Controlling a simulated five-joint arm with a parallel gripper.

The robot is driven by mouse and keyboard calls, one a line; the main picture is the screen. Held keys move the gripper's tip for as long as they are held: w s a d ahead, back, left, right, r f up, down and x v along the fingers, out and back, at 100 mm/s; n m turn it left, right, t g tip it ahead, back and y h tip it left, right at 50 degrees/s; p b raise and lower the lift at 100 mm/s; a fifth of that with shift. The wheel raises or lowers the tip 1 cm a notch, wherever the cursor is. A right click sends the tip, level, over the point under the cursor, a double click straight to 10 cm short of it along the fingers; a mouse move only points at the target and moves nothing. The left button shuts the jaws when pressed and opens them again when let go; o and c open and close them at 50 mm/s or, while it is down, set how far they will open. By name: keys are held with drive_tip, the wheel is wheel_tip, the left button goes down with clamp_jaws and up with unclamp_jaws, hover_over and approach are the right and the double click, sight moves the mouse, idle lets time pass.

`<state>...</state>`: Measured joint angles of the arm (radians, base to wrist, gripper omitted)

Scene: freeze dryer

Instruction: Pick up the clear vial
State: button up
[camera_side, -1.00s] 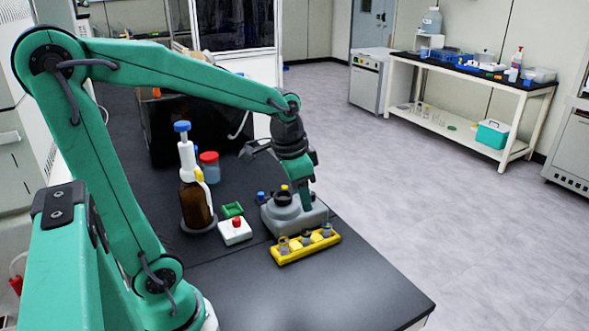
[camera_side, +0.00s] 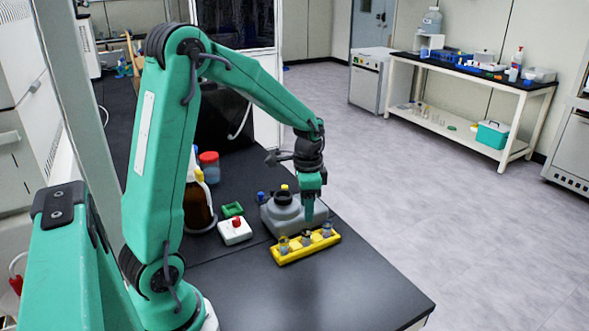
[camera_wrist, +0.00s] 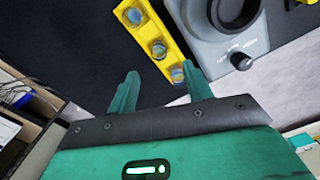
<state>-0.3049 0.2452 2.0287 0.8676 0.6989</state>
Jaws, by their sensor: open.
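The yellow rack (camera_side: 283,259) stands near the right edge of the black bench and holds small glass vials, also seen in the wrist view (camera_wrist: 170,29). In the side view they are a left vial (camera_side: 284,244), a middle vial (camera_side: 306,238) and a right vial (camera_side: 327,230). All look glassy; I cannot tell which is the clear one. My gripper (camera_side: 309,212) points down just above the rack, its tip near the middle and right vials. In the wrist view my gripper (camera_wrist: 160,77) is open and empty, with the nearest vial (camera_wrist: 177,75) beside the right finger.
A grey mixer (camera_side: 276,218) with a dark round cup stands right behind the rack, close to my gripper. The bench front is clear.

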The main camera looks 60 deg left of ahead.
sight(306, 229)
drive_tip(key=shift+f, duration=1.25)
drive_tip(key=shift+f, duration=0.1)
drive_tip(key=shift+d+f, duration=0.1)
drive_tip(key=shift+f, duration=2.4)
clamp_jaws()
